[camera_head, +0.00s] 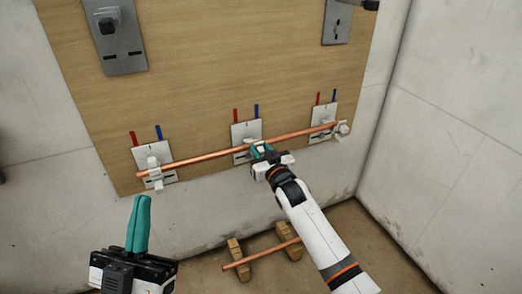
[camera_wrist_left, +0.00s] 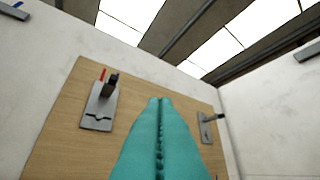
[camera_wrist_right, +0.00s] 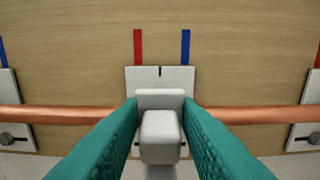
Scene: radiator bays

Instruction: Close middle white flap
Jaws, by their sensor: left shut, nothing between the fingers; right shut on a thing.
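The middle white flap (camera_wrist_right: 160,125) is a small white block on the middle white plate (camera_wrist_right: 178,78), in front of the copper pipe. My right gripper (camera_wrist_right: 160,132) has its teal fingers on both sides of it and is shut on it. In the head view my right gripper (camera_head: 262,154) hides most of this flap; the middle plate (camera_head: 246,131) shows above it. The copper pipe (camera_head: 205,151) runs across all three white plates. My left gripper (camera_head: 138,222) is shut and empty, pointing up, away from the board; its teal fingers fill the middle of the left wrist view (camera_wrist_left: 160,135).
A left white bracket (camera_head: 154,166) and a right white bracket (camera_head: 339,128) sit at the pipe's ends. Grey brackets (camera_head: 115,45) are higher on the wooden board (camera_head: 210,70). Below, another copper rod (camera_head: 260,254) lies on wooden blocks (camera_head: 236,250). A wall corner is at right.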

